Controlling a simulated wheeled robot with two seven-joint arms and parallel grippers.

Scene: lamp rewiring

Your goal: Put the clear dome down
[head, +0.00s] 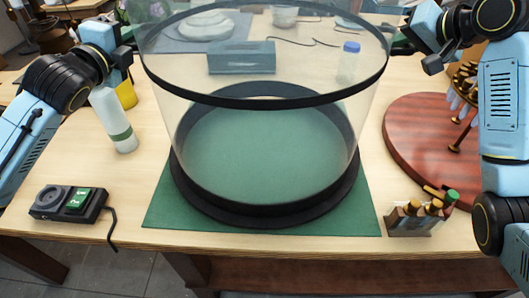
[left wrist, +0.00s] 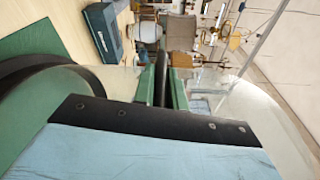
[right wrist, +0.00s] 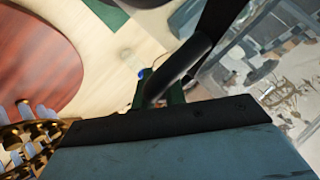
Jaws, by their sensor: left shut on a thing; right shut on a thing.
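The clear dome (head: 165,105) is a large see-through cylinder with a black upper rim, upright over the black base ring (head: 270,218) on the green mat (head: 160,215). I cannot tell whether its lower edge touches the base. My left gripper (head: 133,48) is shut on the upper rim at the left; the left wrist view shows the black rim between its green fingers (left wrist: 165,88). My right gripper (head: 398,45) is shut on the rim at the right; the right wrist view shows the rim between its fingers (right wrist: 160,97). The dome wall shows in the left wrist view (left wrist: 225,90).
A control box (head: 68,204) with a cord stands front left, and a white bottle (head: 115,125) behind it. A small bottle rack (head: 412,221) stands front right, near a round red wooden board (head: 418,130). A teal box (head: 240,58) lies behind the dome.

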